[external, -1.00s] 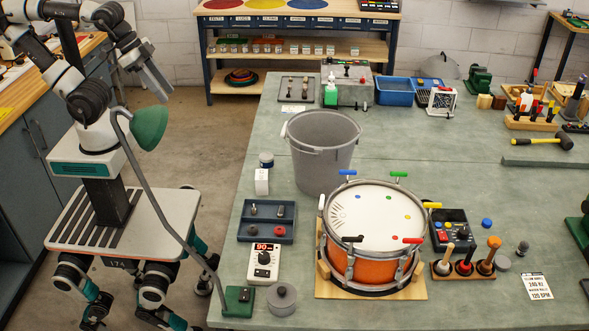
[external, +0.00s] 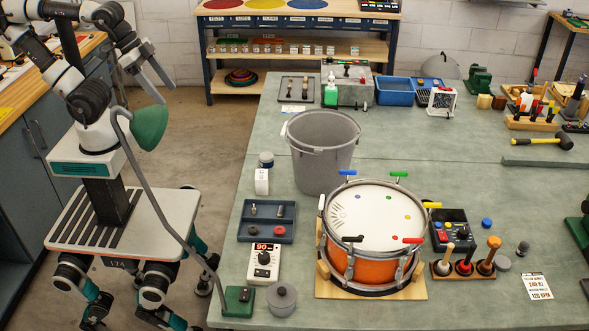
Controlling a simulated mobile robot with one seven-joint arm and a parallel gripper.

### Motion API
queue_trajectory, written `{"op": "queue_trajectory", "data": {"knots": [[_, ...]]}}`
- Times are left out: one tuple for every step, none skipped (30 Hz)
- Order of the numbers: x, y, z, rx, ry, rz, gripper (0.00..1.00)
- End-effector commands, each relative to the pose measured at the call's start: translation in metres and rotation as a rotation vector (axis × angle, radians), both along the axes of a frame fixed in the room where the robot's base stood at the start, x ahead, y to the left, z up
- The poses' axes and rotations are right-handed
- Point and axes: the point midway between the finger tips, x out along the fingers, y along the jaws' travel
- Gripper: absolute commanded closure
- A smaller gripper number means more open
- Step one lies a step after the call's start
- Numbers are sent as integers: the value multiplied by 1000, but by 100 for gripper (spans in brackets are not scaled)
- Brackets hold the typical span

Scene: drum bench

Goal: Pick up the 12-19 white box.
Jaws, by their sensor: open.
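A small white box (external: 262,182) stands on the bench near its left edge, left of the grey bucket; its marking is too small to read, so I cannot confirm the 12-19. My gripper (external: 167,94) is at the upper left, raised over the floor beside the bench. Its two fingers are spread, with nothing between them. It is apart from the box, up and to the left of it in the picture.
The grey bucket (external: 322,155) stands right of the box, and a small dark-lidded jar (external: 266,160) stands behind it. A blue-grey tray (external: 267,222) lies in front. A green lamp (external: 150,127) on a bent stalk rises between my arm and the bench. An orange drum (external: 351,264) stands further right.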

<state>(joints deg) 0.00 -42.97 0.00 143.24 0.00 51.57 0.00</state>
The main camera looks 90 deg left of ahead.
Motion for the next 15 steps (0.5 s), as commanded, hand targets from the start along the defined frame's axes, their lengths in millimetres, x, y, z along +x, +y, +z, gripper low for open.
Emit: {"op": "queue_trajectory", "data": {"knots": [[0, 0, 0, 0, 0, 0, 31], [0, 0, 0, 0, 0, 0, 31], [0, 0, -1, 0, 0, 0, 31], [1, 0, -2, 0, 1, 1, 31], [4, 1, -4, 2, 3, 3, 31], [9, 2, -9, 3, 8, 6, 31], [14, 2, -15, 6, 12, 10, 31], [22, 3, -21, 9, 17, 14, 31], [33, 5, -31, 12, 25, 19, 31], [44, 6, -40, 15, 31, 24, 31], [56, 8, -51, 18, 39, 30, 31], [73, 11, -65, 20, 47, 37, 31], [87, 13, -77, 22, 54, 42, 31], [100, 15, -88, 22, 59, 46, 31], [118, 18, -104, 22, 67, 53, 31]]}}
